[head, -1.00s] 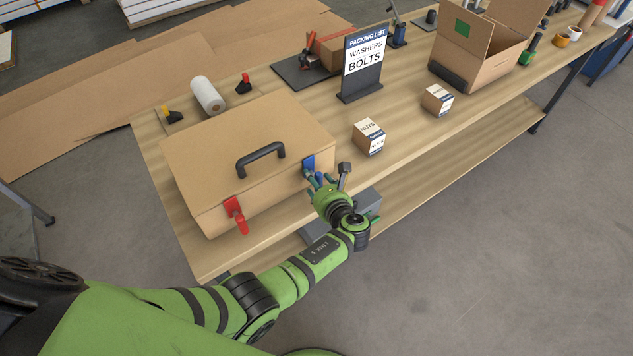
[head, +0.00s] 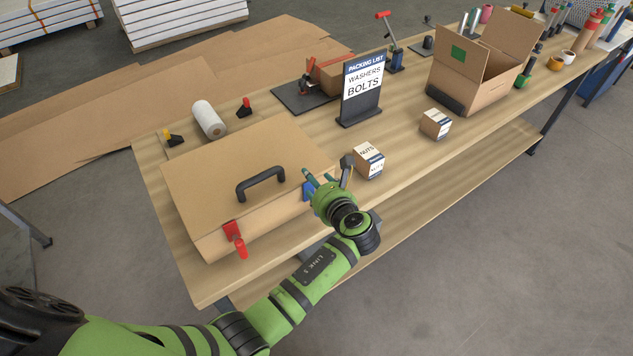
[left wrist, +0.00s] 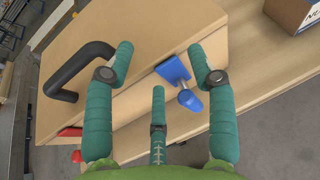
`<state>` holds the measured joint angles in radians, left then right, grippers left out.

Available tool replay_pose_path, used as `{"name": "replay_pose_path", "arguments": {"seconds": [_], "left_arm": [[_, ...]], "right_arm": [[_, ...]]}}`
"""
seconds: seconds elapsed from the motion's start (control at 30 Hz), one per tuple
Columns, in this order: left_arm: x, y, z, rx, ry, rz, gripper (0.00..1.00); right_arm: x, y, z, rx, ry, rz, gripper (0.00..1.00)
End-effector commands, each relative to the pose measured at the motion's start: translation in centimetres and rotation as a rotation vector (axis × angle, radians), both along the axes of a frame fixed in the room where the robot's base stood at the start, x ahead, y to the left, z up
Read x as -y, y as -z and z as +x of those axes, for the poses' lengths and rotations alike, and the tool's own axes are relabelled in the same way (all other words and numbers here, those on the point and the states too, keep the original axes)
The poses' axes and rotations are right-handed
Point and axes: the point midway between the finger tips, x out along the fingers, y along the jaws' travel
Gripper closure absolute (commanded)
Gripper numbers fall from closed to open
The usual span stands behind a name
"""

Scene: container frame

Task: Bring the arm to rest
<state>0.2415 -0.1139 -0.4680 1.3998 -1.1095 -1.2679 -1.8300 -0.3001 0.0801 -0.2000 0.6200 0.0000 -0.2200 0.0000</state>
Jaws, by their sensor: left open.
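My left gripper (head: 327,179) is open and empty, held at the front right corner of a closed brown case (head: 215,185) on the bench. In the left wrist view, its green fingers (left wrist: 160,75) are spread, with the blue latch (left wrist: 178,76) seen between them. I cannot tell whether they touch it. The blue latch (head: 308,191) is partly hidden behind the gripper in the head view. The case has a black handle (head: 261,184) on its lid and a red latch (head: 234,238) at its front left. My right gripper is not in view.
A nuts box (head: 368,161) stands just right of the gripper, with another small box (head: 435,124) beyond. A packing list sign (head: 361,92) and an open carton (head: 482,75) stand farther back on the bench (head: 410,155). The floor in front is clear.

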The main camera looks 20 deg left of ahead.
Motion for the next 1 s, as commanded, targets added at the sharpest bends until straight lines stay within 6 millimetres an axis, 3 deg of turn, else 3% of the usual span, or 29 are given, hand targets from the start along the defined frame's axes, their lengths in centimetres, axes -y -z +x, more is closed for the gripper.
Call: {"name": "replay_pose_path", "arguments": {"seconds": [0.53,0.63,0.77,0.9,1.0], "left_arm": [[0.0,-0.2,0.0,0.000,-0.001,-0.002,0.44],[-0.4,0.5,-0.8,0.011,-0.029,-0.057,0.44],[-1.9,3.2,-4.3,0.067,-0.179,-0.317,0.44],[-3.7,6.6,-10.8,0.182,-0.498,-0.753,0.44],[-4.4,7.9,-15.6,0.274,-0.764,-1.039,0.44]], "right_arm": [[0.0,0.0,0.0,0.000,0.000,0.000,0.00],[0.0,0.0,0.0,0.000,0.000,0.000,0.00],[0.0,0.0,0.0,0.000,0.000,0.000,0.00],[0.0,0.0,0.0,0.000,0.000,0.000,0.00],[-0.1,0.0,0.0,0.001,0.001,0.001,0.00]]}}
